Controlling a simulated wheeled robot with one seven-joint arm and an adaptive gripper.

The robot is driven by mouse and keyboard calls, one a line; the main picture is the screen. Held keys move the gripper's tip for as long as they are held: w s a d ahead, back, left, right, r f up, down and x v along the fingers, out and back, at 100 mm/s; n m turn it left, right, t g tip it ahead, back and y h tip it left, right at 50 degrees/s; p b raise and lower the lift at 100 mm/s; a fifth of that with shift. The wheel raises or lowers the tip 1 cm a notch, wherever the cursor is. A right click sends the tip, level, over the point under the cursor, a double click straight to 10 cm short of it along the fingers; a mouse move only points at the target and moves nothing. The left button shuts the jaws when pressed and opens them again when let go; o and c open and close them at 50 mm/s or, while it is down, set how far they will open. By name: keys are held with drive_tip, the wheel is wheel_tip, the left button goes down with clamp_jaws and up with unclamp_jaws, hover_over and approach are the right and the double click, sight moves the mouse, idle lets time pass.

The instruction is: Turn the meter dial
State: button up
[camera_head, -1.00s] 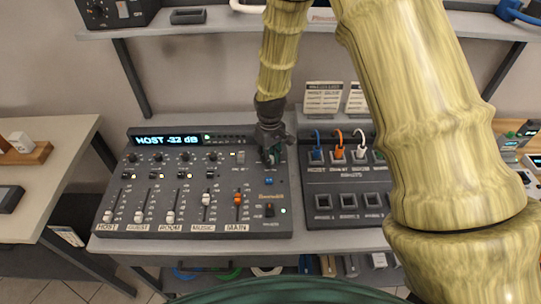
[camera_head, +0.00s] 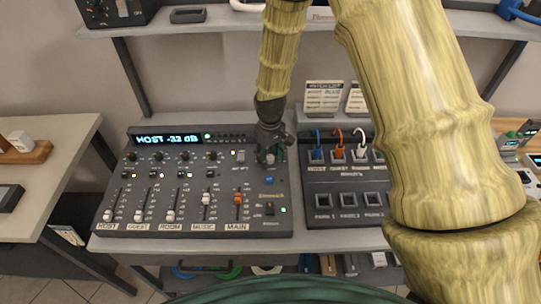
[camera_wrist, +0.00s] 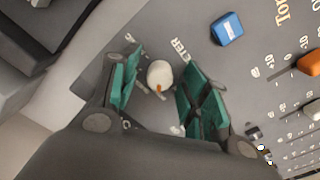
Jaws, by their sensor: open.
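The meter dial (camera_wrist: 160,74) is a small cream-white knob with an orange mark on its side, on the grey mixing console (camera_head: 165,228). Partly hidden lettering beside it ends in "TER". In the wrist view my gripper (camera_wrist: 161,88) is open, with one green-padded finger on each side of the dial and gaps visible between. In the head view my gripper (camera_head: 270,155) points down at the console's upper right and mostly hides the dial. The console display (camera_head: 166,139) appears to read "HOST -33 dB".
A blue button (camera_wrist: 227,28) lies close to the dial, with orange and white fader caps beyond it. A patch panel (camera_head: 345,185) with blue, orange and white cables stands to the right. A shelf (camera_head: 200,25) runs above, behind my arm.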

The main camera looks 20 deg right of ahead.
sight(270, 157)
drive_tip(key=shift+r, duration=0.2)
wheel_tip(270, 157, up, 12)
drive_tip(key=shift+f, duration=0.15)
idle(0.5)
